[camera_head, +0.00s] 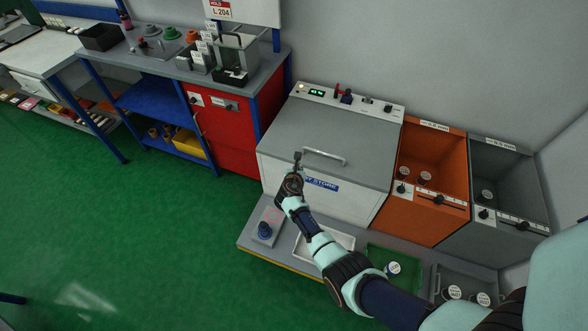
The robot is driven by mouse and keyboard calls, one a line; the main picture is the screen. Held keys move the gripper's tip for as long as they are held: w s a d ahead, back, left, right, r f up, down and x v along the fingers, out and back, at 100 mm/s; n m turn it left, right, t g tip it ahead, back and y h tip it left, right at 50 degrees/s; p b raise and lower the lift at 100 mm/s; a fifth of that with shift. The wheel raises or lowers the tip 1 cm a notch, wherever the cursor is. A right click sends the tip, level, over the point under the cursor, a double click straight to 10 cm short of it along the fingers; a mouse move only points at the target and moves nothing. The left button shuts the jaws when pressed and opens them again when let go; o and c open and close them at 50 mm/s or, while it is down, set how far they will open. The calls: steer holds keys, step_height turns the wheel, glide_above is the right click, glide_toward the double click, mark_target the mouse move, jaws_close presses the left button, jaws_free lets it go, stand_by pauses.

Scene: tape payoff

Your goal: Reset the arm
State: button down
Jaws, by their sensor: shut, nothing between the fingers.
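My gripper (297,158) is at the end of my arm, which reaches up from the lower right. It is shut and empty. It is over the front part of the grey lid of the white chest (285,180), just left of the lid's bar handle (324,157). I cannot tell whether the gripper touches the lid or handle. The lid looks closed. A blue label on the chest front, partly hidden by my gripper, reads "STORE" at its end.
An orange bin (432,165) and a grey bin (500,180) stand right of the chest, with jars inside. A low ledge in front holds a white tray (345,241), a green tray (375,252) and a dark tray (440,275). A workbench (262,75) stands left. Green floor is clear.

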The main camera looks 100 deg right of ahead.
steer(key=p+v, duration=0.1)
steer(key=v, duration=0.3)
stand_by(0.3)
